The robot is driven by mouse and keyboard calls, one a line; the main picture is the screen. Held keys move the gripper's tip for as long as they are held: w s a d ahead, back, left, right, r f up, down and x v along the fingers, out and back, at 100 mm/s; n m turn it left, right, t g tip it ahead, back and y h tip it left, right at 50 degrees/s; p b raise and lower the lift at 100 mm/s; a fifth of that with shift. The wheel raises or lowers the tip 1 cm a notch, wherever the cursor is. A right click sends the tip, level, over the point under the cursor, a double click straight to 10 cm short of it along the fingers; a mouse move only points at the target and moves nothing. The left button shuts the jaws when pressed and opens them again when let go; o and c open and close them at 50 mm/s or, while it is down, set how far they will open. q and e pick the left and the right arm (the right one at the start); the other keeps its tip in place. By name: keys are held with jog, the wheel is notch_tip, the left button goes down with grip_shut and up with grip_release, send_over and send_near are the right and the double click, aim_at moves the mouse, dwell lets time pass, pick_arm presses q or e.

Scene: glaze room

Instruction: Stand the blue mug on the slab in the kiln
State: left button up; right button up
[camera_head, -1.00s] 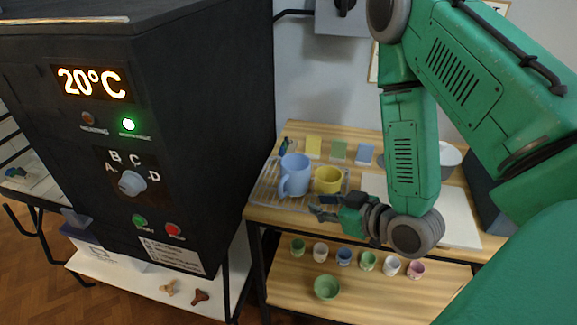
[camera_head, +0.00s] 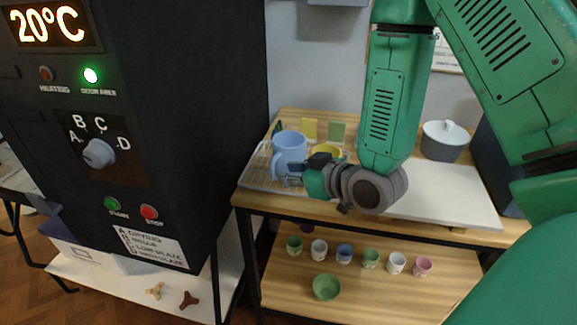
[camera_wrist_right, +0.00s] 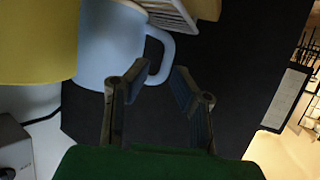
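The blue mug (camera_head: 289,146) stands upright on a wire rack (camera_head: 256,176) at the left end of the table. My right gripper (camera_head: 298,170) is at the mug's lower right, by its handle side. In the right wrist view, the two fingers (camera_wrist_right: 160,82) are open, with the blue mug (camera_wrist_right: 106,45) beyond them and its handle (camera_wrist_right: 166,52) near the fingertips. I see no grip on it. The black kiln (camera_head: 180,110) fills the left of the head view. Its inside and the slab are hidden. My left gripper is out of view.
A yellow mug (camera_head: 327,150) stands right of the blue mug, partly hidden by my gripper. A white board (camera_head: 460,195) and a lidded grey pot (camera_head: 445,140) are farther right. Several small cups and a green bowl (camera_head: 327,287) sit on the lower shelf.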

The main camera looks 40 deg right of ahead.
aim_at(271, 171)
jog(key=shift+w+f, duration=0.15)
jog(key=shift+w, duration=0.25)
jog(key=w, duration=0.1)
jog(key=w+a, duration=0.1)
jog(key=w+f, duration=0.1)
jog(key=shift+w+a+f, duration=0.1)
jog(key=shift+w+a, duration=0.05)
jog(key=shift+a, duration=0.2)
jog(key=shift+w+a, duration=0.25)
jog(key=shift+a, duration=0.05)
jog(key=shift+s+d+f, duration=0.1)
jog(key=shift+d, duration=0.25)
grip_shut()
jog(key=shift+d, duration=0.2)
jog(key=shift+a, duration=0.1)
